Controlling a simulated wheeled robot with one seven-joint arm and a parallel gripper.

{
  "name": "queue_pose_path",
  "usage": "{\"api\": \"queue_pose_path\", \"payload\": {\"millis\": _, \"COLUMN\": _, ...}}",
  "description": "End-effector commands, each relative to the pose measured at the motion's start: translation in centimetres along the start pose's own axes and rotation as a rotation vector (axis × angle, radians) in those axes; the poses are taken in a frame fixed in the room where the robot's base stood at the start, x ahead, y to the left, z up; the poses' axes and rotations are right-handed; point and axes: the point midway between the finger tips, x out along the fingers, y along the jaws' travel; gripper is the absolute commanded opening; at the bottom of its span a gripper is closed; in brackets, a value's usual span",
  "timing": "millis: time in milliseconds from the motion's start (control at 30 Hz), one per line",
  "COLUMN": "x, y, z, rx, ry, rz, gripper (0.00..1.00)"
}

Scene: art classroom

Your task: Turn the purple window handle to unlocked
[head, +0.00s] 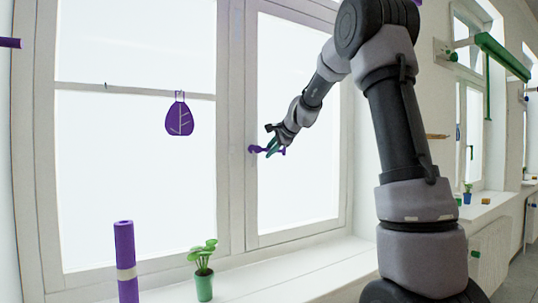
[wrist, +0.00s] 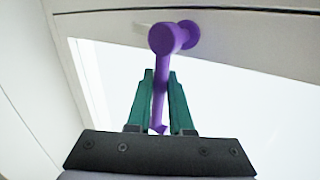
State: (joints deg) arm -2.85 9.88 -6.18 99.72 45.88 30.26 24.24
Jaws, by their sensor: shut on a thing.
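The purple window handle (head: 256,149) sits on the frame of the right window sash in the head view. Its lever lies roughly level and points right along the glass. My gripper (head: 271,148) is at the lever, with its green fingers on both sides of it. In the wrist view the handle (wrist: 165,42) shows its round base and knob at the top, and its lever runs down between the two fingers. My gripper (wrist: 161,100) is shut on the lever there.
A potted plant (head: 204,270) and a purple roll (head: 126,262) stand on the white sill (head: 300,272) below. The glass around the handle is clear. Another window (head: 470,130) is on the right.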

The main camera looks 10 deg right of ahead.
Motion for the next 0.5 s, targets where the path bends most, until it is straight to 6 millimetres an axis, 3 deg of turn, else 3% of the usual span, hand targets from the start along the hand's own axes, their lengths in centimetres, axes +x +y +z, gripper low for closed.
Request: {"api": "queue_pose_path", "payload": {"millis": 500, "x": -0.29, "y": -0.42, "z": -0.05, "rx": -0.082, "ry": 0.057, "rz": 0.000, "gripper": 0.00}}
